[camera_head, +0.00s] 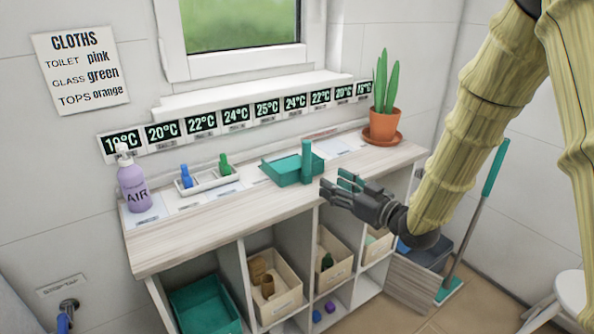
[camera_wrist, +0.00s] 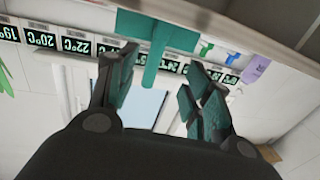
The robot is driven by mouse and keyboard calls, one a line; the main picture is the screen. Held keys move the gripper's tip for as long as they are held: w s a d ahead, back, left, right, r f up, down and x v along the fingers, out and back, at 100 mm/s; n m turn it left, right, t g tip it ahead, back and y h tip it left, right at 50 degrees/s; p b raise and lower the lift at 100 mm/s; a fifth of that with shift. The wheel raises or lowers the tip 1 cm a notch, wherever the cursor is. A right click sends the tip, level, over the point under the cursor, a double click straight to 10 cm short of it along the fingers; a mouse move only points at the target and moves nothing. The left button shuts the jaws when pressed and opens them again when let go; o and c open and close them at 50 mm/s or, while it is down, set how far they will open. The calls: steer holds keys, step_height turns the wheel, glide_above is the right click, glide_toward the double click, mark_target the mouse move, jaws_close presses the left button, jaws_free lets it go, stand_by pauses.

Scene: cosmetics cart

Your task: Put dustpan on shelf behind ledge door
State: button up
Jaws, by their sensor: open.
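The teal dustpan (camera_head: 287,172) lies on the counter top, right of centre, with its handle (camera_head: 306,160) standing upright. In the wrist view the picture is upside down, and the dustpan (camera_wrist: 150,28) shows with its handle (camera_wrist: 153,68) pointing into the gap between the fingers. My gripper (camera_head: 336,184) is open and empty at the counter's front edge, just right of the dustpan and apart from it. In the wrist view my gripper (camera_wrist: 162,65) has one finger on each side of the handle's line. A wooden door-like panel (camera_head: 418,283) stands out from the cabinet's lower right.
A cactus pot (camera_head: 382,124), purple AIR bottle (camera_head: 134,187) and white tray (camera_head: 205,184) with small bottles stand on the counter (camera_head: 190,230). Bins fill the compartments below. A teal-handled broom (camera_head: 478,215) leans at the right. The counter's front middle is bare.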

mark_target(310, 170)
steer(key=shift+w+x, duration=0.2)
steer(key=shift+x, duration=4.4)
steer(key=shift+d+f, duration=0.2)
jaws_close()
